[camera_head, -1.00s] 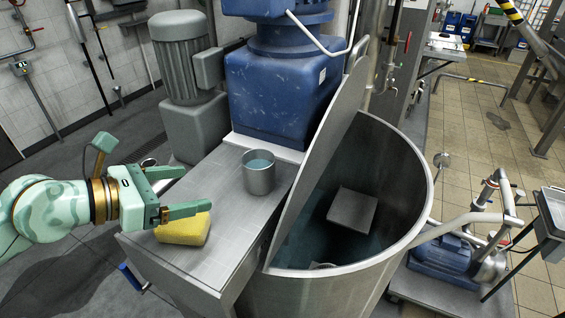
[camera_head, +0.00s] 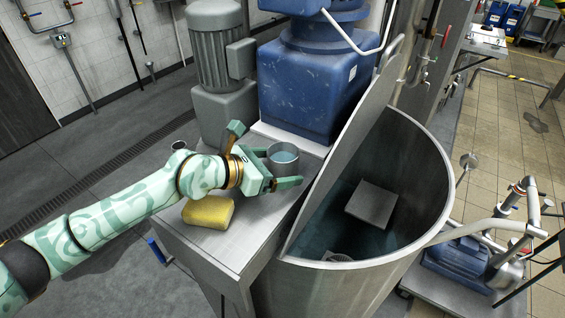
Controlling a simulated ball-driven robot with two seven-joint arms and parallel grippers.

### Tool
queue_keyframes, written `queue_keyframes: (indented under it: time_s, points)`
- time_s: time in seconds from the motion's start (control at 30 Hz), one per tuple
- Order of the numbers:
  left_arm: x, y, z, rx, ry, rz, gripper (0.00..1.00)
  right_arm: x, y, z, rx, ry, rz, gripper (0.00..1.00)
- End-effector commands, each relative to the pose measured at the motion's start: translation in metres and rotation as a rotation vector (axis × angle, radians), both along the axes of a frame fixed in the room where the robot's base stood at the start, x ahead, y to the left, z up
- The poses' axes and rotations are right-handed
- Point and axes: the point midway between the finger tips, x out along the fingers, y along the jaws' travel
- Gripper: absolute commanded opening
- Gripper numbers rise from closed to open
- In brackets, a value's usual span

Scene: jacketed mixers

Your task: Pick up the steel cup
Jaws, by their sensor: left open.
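The steel cup (camera_head: 284,158) stands upright on the metal ledge beside the mixer tank, with blue-green liquid inside. My left gripper (camera_head: 281,168) is open at the cup, with one finger in front of the cup's lower part. My right gripper is not in view.
A yellow sponge (camera_head: 208,212) lies on the metal ledge (camera_head: 242,240) below my left wrist. The open tank (camera_head: 350,285) with its raised lid (camera_head: 345,150) stands close on the right. A blue gearbox housing (camera_head: 313,90) and a grey motor (camera_head: 217,50) stand behind.

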Motion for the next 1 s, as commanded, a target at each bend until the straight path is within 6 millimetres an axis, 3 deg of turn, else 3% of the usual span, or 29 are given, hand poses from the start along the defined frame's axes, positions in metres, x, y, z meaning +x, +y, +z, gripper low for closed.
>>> queue_keyframes:
  time_s: [0.1, 0.33, 0.37, 0.53, 0.57, 0.87, 1.0]
  points:
    - [0.006, -0.010, -0.005, -0.001, 0.001, -0.001, 0.85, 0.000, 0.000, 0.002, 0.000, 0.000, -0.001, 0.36]
    - [0.007, -0.011, -0.007, 0.000, 0.001, 0.000, 0.85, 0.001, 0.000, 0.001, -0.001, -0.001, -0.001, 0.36]
    - [0.007, -0.011, -0.007, 0.000, 0.001, 0.000, 0.80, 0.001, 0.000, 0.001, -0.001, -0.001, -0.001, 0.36]
    - [0.007, -0.011, -0.006, 0.000, 0.001, 0.000, 0.32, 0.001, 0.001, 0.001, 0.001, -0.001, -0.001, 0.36]
    - [0.007, -0.011, -0.006, 0.000, 0.001, 0.000, 0.29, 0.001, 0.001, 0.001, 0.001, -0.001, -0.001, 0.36]
    - [0.007, -0.011, -0.004, -0.002, -0.001, 0.000, 0.29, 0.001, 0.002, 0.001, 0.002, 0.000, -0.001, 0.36]
    - [0.007, -0.011, 0.006, -0.002, -0.002, -0.001, 0.29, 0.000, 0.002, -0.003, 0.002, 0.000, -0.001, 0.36]
